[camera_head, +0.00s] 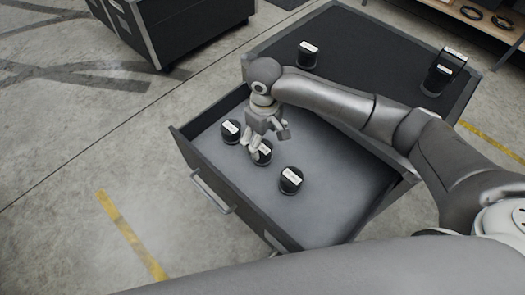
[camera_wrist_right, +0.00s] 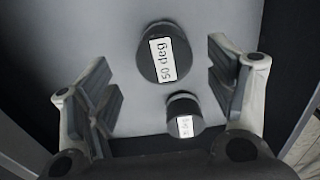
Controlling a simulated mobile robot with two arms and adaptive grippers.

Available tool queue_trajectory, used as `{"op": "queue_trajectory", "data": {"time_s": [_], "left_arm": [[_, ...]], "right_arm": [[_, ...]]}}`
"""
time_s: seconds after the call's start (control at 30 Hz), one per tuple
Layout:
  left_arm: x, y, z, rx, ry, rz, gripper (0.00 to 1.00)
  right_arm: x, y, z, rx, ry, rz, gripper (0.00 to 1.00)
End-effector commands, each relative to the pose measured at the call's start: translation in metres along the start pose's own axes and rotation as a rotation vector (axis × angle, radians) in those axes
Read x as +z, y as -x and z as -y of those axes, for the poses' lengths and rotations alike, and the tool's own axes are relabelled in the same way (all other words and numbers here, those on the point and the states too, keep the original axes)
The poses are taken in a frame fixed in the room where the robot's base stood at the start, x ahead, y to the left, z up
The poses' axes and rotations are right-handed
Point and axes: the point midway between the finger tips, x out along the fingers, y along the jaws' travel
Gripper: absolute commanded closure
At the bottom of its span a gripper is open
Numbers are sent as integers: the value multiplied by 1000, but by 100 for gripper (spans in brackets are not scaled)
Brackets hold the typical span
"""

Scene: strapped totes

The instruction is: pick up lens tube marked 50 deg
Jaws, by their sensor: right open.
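The lens tube marked 50 deg (camera_wrist_right: 165,55) is a black cylinder with a white label, in the upper middle of the right wrist view. My right gripper (camera_wrist_right: 160,78) is open, with its fingers spread to either side of this tube and apart from it. In the head view, my right gripper (camera_head: 266,140) is low over the open drawer, at a black tube (camera_head: 263,154) that it partly hides. That label is too small to read there. My left gripper is not in view.
The drawer (camera_head: 345,205) also holds a tube (camera_head: 230,131) on the left and another (camera_head: 291,180) nearer the front. A second tube (camera_wrist_right: 184,115) shows below the 50 deg one. More black items (camera_head: 307,55) stand on the cabinet top (camera_head: 370,50). The drawer's right part is clear.

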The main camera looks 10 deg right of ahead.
Motion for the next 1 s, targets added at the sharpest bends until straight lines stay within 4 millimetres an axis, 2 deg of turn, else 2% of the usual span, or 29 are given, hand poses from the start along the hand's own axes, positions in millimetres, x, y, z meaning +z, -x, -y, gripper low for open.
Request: {"op": "queue_trajectory", "data": {"time_s": [0.1, 0.23, 0.37, 0.6, 0.77, 1.0], "left_arm": [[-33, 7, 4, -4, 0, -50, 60], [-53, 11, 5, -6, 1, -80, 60], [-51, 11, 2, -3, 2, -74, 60], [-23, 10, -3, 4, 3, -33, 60], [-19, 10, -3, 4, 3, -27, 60], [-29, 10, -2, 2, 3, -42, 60]], "right_arm": [[0, -15, 3, -1, 1, 4, 23], [-1, -35, 4, 0, 0, 4, 23], [-1, -47, 4, 0, 1, 2, 23], [-2, -49, 4, 0, 2, 1, 23], [-2, -49, 4, 0, 2, 1, 42], [-2, -49, 4, 0, 2, 1, 73]]}}
